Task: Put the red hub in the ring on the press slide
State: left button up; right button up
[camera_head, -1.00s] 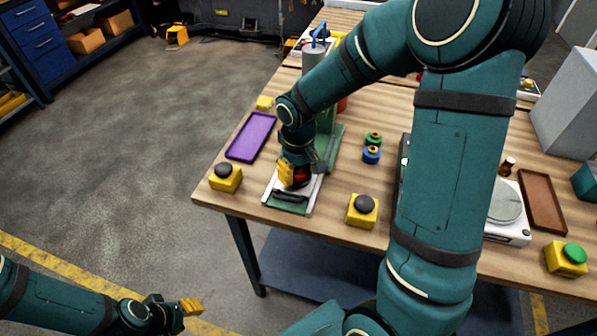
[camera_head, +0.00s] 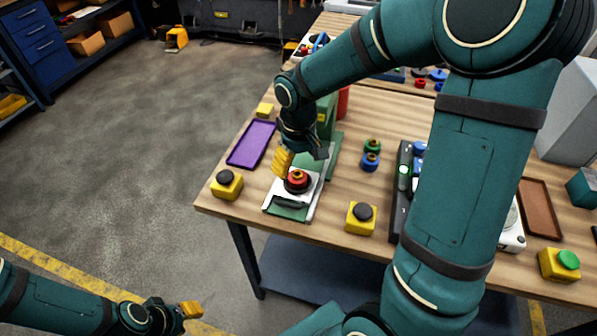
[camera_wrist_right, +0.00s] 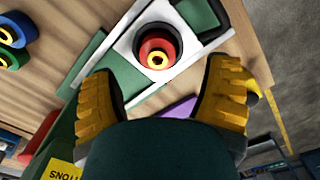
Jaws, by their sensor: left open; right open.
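The red hub (camera_head: 298,180) sits on the white press slide (camera_head: 312,197) at the table's front left, with a dark ring around its base. In the right wrist view the hub (camera_wrist_right: 157,46) shows its yellow centre and appears seated inside the dark ring (camera_wrist_right: 178,62); how deep it sits I cannot tell. My right gripper (camera_head: 284,163) is open and empty, just behind and above the hub, apart from it. Its yellow fingers (camera_wrist_right: 165,85) are spread wide in the wrist view. My left gripper (camera_head: 190,309) is open and empty, low over the floor at the left.
Black-topped yellow buttons (camera_head: 227,184) and (camera_head: 361,217) flank the slide. A purple tray (camera_head: 251,145) lies to the left. Green (camera_head: 372,146) and blue (camera_head: 370,161) hubs stand to the right. The green press (camera_head: 325,115) rises behind. My right arm hides much of the table.

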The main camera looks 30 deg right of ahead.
aim_at(298, 176)
notch_tip(298, 176, up, 6)
jog(key=shift+f+p, duration=0.1)
jog(key=shift+p, duration=0.35)
dwell(0.3)
